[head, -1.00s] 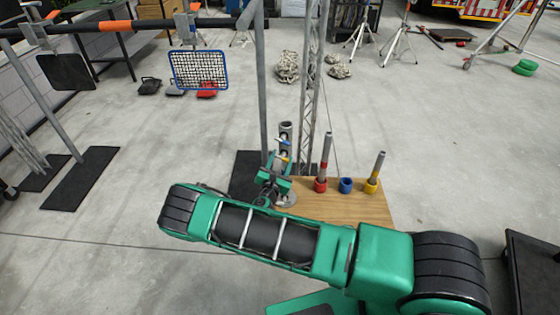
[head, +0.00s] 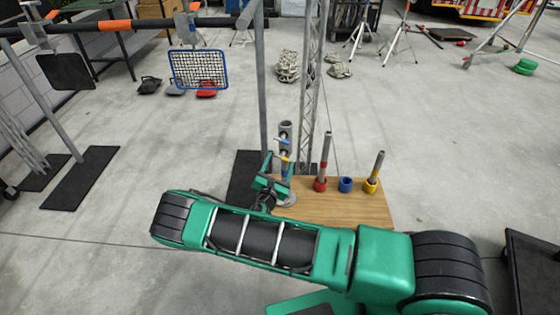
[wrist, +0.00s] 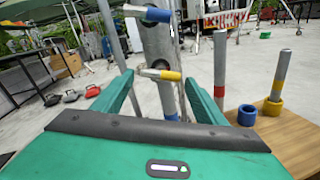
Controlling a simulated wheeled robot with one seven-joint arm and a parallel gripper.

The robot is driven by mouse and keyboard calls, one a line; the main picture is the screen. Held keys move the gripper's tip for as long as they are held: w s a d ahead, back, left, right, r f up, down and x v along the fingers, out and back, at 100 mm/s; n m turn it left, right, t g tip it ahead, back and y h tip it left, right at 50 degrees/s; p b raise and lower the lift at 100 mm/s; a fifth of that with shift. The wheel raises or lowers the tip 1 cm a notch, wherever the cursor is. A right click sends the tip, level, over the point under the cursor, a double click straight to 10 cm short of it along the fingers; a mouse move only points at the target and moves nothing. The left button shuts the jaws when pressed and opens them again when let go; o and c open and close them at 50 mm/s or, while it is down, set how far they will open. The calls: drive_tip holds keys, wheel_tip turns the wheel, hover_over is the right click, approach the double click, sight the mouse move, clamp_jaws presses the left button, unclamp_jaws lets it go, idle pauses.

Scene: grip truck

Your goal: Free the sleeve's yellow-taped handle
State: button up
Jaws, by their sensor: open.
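The sleeve is a grey upright metal tube (head: 285,129) at the left end of a wooden board; it also shows in the wrist view (wrist: 157,42). Its yellow-taped handle (wrist: 166,75) sticks out sideways to the left, below a blue-taped handle (wrist: 152,13). Both are small in the head view, with the yellow tape (head: 285,159) just above my gripper (head: 269,172). In the wrist view my gripper (wrist: 158,82) is open and empty, its green fingers on either side of the yellow handle. I cannot tell how far past the fingertips the handle lies. The sleeve's lower part is partly hidden.
On the wooden board (head: 340,207) stand a red-collared post (head: 325,155), an empty blue collar (head: 346,185) and a yellow-collared post (head: 376,168). A grey pole (head: 262,90) and lattice truss (head: 309,100) rise close behind.

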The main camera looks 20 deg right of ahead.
drive_tip(key=v, duration=0.7)
drive_tip(key=shift+s+a, duration=0.25)
drive_tip(key=shift+s, duration=0.05)
drive_tip(key=shift+r, duration=0.1)
drive_tip(key=s+d+r+m+g+h, duration=0.1)
drive_tip(key=d+r+m+g+h, duration=0.1)
drive_tip(key=d+r+m+g, duration=0.35)
drive_tip(key=s+d+r+m+g+h, duration=0.1)
drive_tip(key=d+r+m+g+h, duration=0.15)
drive_tip(key=d+m, duration=0.45)
drive_tip(key=s+d+r+m+g+y, duration=0.3)
drive_tip(key=s+d+r+m+g, duration=0.6)
drive_tip(key=d, duration=0.3)
drive_tip(key=s+r+m+y, duration=0.5)
drive_tip(key=s+r, duration=0.3)
drive_tip(key=s, duration=0.6)
drive_tip(key=s+a+r+m+t+y, duration=0.1)
drive_tip(key=s+r+m+y, duration=0.4)
drive_tip(key=s, duration=0.9)
wheel_tip(320, 180, up, 3)
drive_tip(key=shift+s+f+m, duration=0.1)
drive_tip(key=shift+s+m, duration=0.25)
drive_tip(key=shift+m, duration=0.3)
drive_tip(key=shift+a+y, duration=0.1)
drive_tip(key=shift+y, duration=0.15)
